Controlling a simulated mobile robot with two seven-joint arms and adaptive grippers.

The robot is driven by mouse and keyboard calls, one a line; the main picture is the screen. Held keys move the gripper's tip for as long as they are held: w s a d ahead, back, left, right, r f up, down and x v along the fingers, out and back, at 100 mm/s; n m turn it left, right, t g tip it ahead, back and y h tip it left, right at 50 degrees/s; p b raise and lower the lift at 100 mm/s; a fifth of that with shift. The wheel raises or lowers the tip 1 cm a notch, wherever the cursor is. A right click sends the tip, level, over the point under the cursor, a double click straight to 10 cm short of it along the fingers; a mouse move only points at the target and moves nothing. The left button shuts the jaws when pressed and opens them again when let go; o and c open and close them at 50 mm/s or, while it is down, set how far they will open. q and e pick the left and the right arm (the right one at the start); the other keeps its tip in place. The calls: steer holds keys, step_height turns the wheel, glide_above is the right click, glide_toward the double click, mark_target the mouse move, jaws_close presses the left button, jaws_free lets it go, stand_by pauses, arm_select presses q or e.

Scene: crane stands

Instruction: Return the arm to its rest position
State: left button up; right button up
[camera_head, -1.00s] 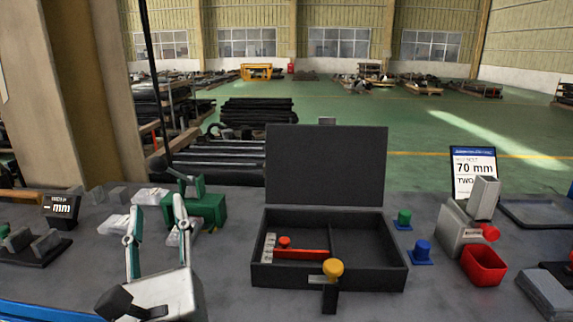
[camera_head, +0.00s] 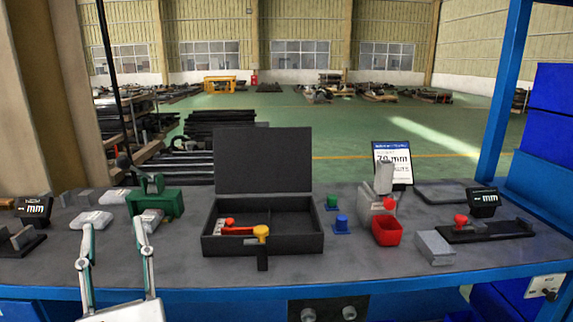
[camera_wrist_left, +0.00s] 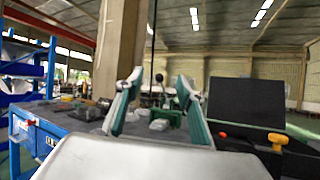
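My left gripper (camera_head: 117,236) is at the lower left of the head view, in front of the bench. Its two fingers are spread wide and nothing is between them. The same open fingers show in the left wrist view (camera_wrist_left: 160,90), pointing towards the bench and the hall beyond. My right gripper is not in either view.
The grey bench (camera_head: 330,262) stands ahead. On it are an open black case (camera_head: 262,160), a green vise-like device (camera_head: 155,203), a red bin (camera_head: 386,231), a blue piece (camera_head: 341,224) and a green piece (camera_head: 332,202). A blue post (camera_head: 503,95) rises at the right.

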arm_select(q)
steer(key=s+d+f+m+t+h+p, duration=0.1)
steer(key=d+m+t+h+p, duration=0.3)
steer(key=m, duration=0.6)
steer(key=d+f+m+h, duration=0.2)
steer(key=m+h, duration=0.3)
steer(key=m, duration=0.4)
steer(key=s+d+f+m+g+h+p, duration=0.1)
steer(key=d+f+m+g+h, duration=0.25)
steer(key=f+m, duration=0.45)
steer(key=s+d+f+m+g+h+p, duration=0.15)
steer(key=f+m+h, duration=0.25)
steer(key=f+m, duration=0.4)
steer(key=s+a+f+m+g+y+p, duration=0.1)
steer(key=s+a+f+m+g, duration=0.2)
steer(key=s+f, duration=0.4)
steer(key=s+a+f+m+g+y+p, duration=0.1)
steer(key=s+f+m+g, duration=0.5)
steer(key=f, duration=1.2)
steer(key=shift+s+a+f+m+g+y+p, duration=0.25)
steer(key=shift+s+a+m+g+y+p, duration=0.15)
steer(key=shift+a, duration=0.7)
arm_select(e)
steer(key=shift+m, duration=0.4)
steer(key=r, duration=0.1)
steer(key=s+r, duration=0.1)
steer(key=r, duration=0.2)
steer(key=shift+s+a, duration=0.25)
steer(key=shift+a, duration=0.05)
